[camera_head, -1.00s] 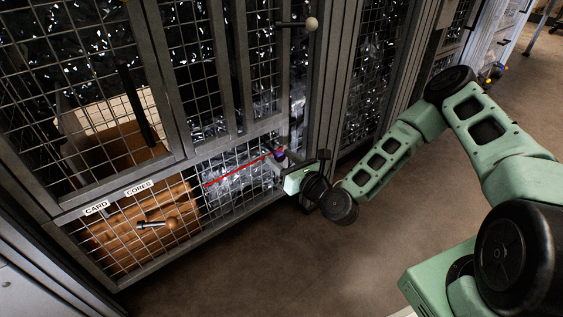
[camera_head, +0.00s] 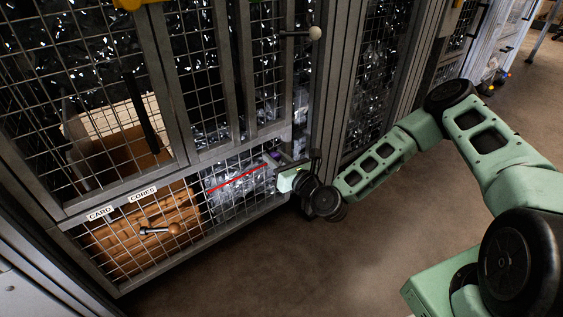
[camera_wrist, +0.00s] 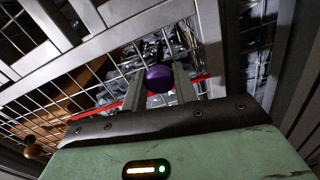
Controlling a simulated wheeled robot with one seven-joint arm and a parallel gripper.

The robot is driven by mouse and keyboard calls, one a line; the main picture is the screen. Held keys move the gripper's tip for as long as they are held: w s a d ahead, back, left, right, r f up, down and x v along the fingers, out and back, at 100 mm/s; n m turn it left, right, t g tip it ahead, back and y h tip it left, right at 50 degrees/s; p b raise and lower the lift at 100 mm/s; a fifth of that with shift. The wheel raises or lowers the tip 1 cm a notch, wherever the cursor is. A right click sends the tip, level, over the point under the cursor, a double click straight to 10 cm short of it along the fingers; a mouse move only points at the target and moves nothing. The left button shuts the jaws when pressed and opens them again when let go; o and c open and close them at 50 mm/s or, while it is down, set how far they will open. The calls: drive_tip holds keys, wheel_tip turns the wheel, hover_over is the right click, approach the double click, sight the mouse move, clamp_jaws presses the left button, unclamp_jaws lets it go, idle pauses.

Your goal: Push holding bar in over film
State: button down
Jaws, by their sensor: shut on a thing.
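A round purple knob (camera_wrist: 159,79) sits between the two grey fingers of my gripper (camera_wrist: 160,88) in the wrist view; the gripper is shut on it. In the head view my gripper (camera_head: 280,166) is at the right end of the lower mesh panel, and the knob is mostly hidden there. I take the knob as the holding bar's end; the rest of the bar cannot be made out. Crumpled silvery film (camera_head: 238,188) lies behind the mesh in the lower right compartment. A thin red strip (camera_head: 238,178) runs slantwise across it and passes behind the knob in the wrist view.
Left of the film is a brown compartment (camera_head: 128,247) labelled CARD and CORES, with a wooden-knobbed handle (camera_head: 173,229) in front. A pale-knobbed handle (camera_head: 315,33) sticks out above my gripper. Mesh cages stand behind; the floor (camera_head: 320,265) is clear.

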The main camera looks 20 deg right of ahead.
drive_tip(key=c, duration=1.1)
unclamp_jaws()
drive_tip(key=p+v, duration=0.5)
drive_tip(key=v, duration=1.2)
drive_tip(key=shift+s, duration=0.2)
